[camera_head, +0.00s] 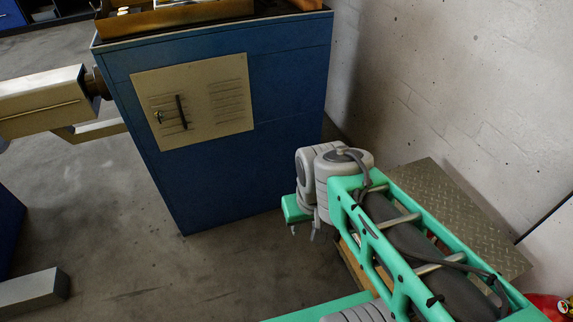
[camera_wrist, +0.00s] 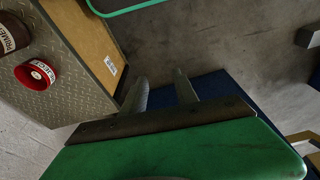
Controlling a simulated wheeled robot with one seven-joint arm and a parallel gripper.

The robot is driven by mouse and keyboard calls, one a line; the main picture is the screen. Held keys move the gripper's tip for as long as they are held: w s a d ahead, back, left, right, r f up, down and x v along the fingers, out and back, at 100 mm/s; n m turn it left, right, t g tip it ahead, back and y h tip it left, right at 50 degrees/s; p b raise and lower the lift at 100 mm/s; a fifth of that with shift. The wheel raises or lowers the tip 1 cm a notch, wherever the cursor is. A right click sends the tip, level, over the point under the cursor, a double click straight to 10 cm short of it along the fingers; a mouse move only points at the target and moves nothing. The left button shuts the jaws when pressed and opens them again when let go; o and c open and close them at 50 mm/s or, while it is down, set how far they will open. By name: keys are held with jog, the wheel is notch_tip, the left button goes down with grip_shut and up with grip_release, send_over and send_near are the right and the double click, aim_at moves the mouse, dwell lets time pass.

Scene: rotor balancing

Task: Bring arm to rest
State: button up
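My arm (camera_head: 425,262), green with grey joints, reaches up from the lower right in the head view, folded at its far end. My gripper (camera_head: 303,233) hangs there, small and pointing down, in front of the blue cabinet. In the wrist view my gripper (camera_wrist: 161,88) shows two grey fingers standing clearly apart on a dark bar. Nothing is between them. The fingers appear clear of surrounding things.
A blue cabinet (camera_head: 215,185) stands ahead, with a beige machine part (camera_head: 45,100) at left. A box with a diamond-plate top (camera_head: 450,205) stands by the wall; a red cup (camera_wrist: 35,75) and dark container (camera_wrist: 12,32) sit on it. Bare floor (camera_head: 110,245) lies at left.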

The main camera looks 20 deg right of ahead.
notch_tip(320, 180, up, 29)
jog(key=w+p, duration=0.1)
jog(key=p, duration=2.4)
jog(key=shift+t, duration=0.4)
jog(key=shift+w, duration=0.1)
